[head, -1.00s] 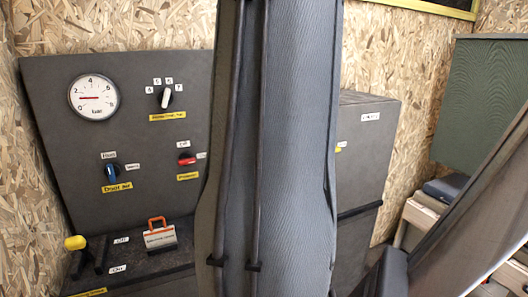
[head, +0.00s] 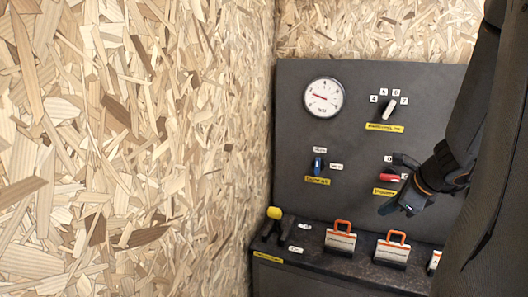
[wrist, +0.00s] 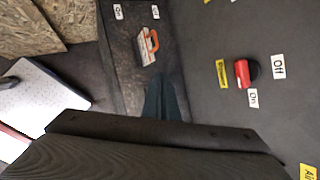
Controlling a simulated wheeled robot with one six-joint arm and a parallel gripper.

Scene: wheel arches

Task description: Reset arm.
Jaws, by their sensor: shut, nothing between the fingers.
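My gripper (head: 388,208) shows at the right of the head view, on my dark arm that comes in from the right edge. It is in front of the grey control panel (head: 350,190), just below the red switch (head: 390,177). In the wrist view, the fingers of my gripper (wrist: 166,80) are together and empty, pointing towards the dark ledge. The red switch (wrist: 242,73) lies to their right, between On and Off labels, apart from the fingers. My arm hides the right part of the panel.
A gauge (head: 323,97), a black selector knob (head: 387,109) and a blue switch (head: 318,165) are on the panel. A chipboard wall (head: 130,150) fills the left.

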